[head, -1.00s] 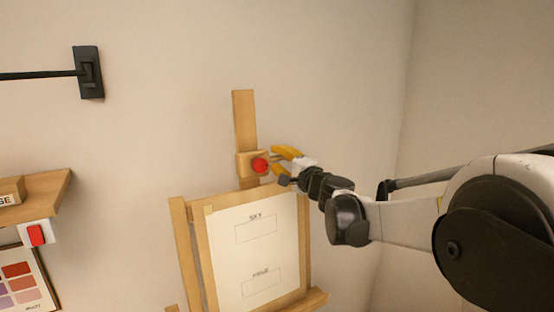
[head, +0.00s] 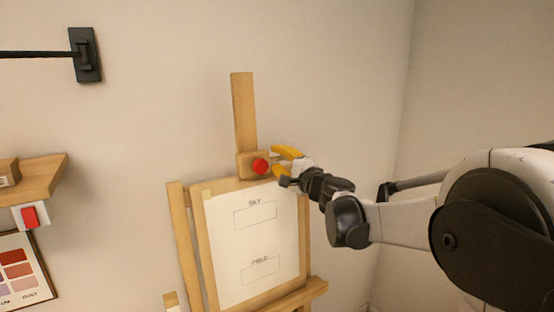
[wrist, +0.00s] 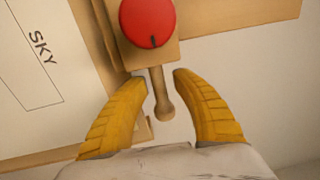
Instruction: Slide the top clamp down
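The top clamp (head: 246,172) is a wooden block with a red knob (head: 261,167) on the easel's mast (head: 243,110). It sits just at the upper edge of the board with the white sheet (head: 235,225). In the wrist view the red knob (wrist: 148,22) is at the top, and a wooden peg (wrist: 160,95) with a rounded end sticks out of the clamp block (wrist: 165,52). My gripper (wrist: 162,76) has its yellow fingers on both sides of the peg, with narrow gaps showing. In the head view my gripper (head: 277,165) is right of the clamp.
The sheet has outlined boxes, the upper marked SKY. A wooden shelf (head: 40,177) with a red switch (head: 29,217) below it is at the left. A black wall bracket (head: 85,55) is above. The wall right of the easel is bare.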

